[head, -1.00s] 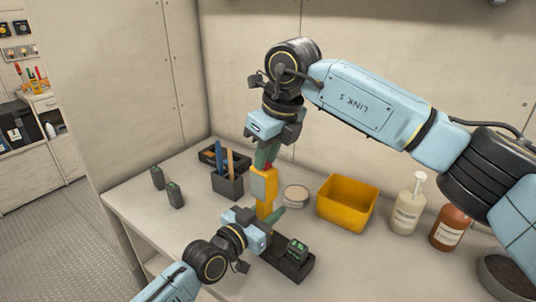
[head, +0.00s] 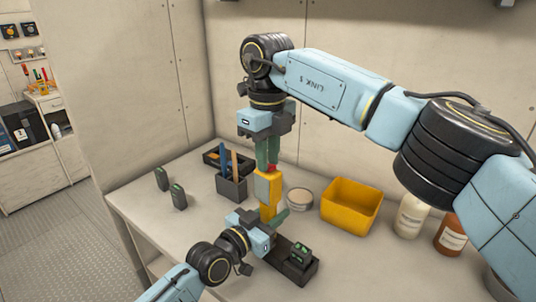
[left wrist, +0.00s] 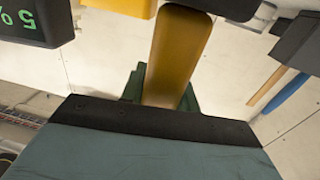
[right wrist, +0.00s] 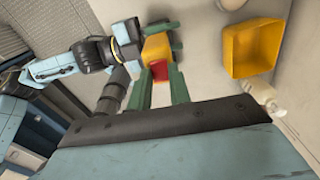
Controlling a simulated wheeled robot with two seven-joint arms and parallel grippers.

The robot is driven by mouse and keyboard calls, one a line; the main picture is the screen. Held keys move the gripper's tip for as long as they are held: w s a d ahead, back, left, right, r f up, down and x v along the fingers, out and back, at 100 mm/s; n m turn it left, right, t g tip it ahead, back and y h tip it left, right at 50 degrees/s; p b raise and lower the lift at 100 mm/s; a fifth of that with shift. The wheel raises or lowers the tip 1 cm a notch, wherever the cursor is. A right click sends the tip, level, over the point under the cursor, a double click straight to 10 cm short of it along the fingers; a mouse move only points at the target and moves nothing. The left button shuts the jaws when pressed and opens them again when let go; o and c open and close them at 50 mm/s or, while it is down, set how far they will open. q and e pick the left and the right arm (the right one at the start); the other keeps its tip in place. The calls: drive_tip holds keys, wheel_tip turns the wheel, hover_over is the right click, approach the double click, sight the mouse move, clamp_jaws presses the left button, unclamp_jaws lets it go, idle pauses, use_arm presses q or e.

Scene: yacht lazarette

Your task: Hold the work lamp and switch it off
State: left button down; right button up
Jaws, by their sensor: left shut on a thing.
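The work lamp (head: 267,188) is yellow, roughly upright, with a red part (head: 271,168) at its top that looks like its switch. My left gripper (head: 271,220) is shut on the lamp's lower stem; the left wrist view shows the yellow stem (left wrist: 178,55) between green fingers. My right gripper (head: 267,165) points down from above at the lamp's top. In the right wrist view, its two green fingers stand apart, with the red part (right wrist: 160,70) showing between their tips. I cannot tell whether a finger touches it.
A black dock (head: 293,265) with a green-marked battery stands just right of my left gripper. Behind are a pen holder (head: 231,188), a round tin (head: 300,199) and a yellow bin (head: 351,207). Two bottles stand further right.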

drive_tip(key=o, duration=0.5)
drive_tip(key=shift+c, duration=0.2)
wheel_tip(320, 180, up, 8)
drive_tip(key=shift+f, duration=0.2)
use_arm(q)
drive_tip(key=c, duration=1)
unclamp_jaws()
drive_tip(key=shift+o, duration=0.2)
